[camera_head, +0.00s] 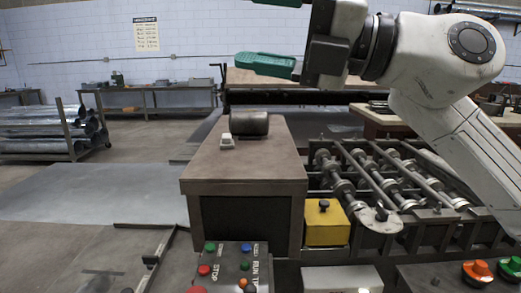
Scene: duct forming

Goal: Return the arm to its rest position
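My arm (450,110) reaches in from the right side of the view, pale grey with a dark wrist. My gripper (252,31) is at the top middle and points left. Its two green fingers are wide apart with nothing between them; the upper one is cut by the top edge of the picture. The gripper shows above the brown machine cabinet (245,165), in front of the far wall, and touches nothing that I can see.
A roller machine (385,185) with a yellow box (326,222) stands below my arm. A control panel (232,268) with coloured buttons is at the front. A rack of metal ducts (45,130) stands at the left.

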